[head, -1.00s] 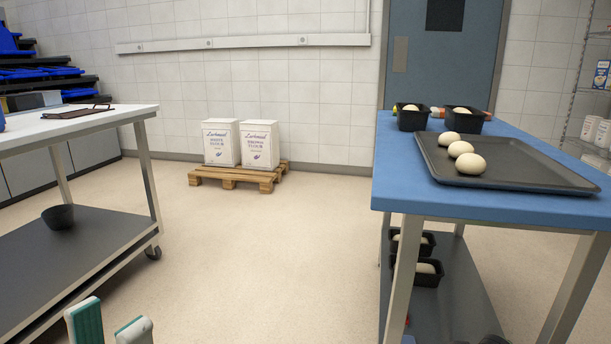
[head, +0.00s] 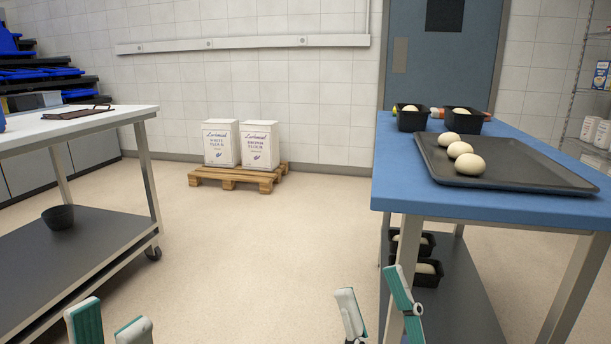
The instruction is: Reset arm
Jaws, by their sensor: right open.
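My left gripper (head: 109,328) shows at the bottom left edge of the head view. Its two fingertips with green pads stand apart, with nothing between them. My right gripper (head: 375,303) shows at the bottom, right of the middle. Its two fingers are spread and empty, in front of the near left leg of the blue-topped table (head: 480,207). The rest of both arms is out of view.
The blue-topped table bears a dark tray (head: 540,178) with several dough balls and two black tins (head: 412,119). More tins (head: 428,273) sit on its lower shelf. A white-topped table (head: 75,124) stands left, with a black bowl (head: 58,216) below. Flour sacks (head: 259,145) stand on a pallet (head: 232,178). The floor between the tables is clear.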

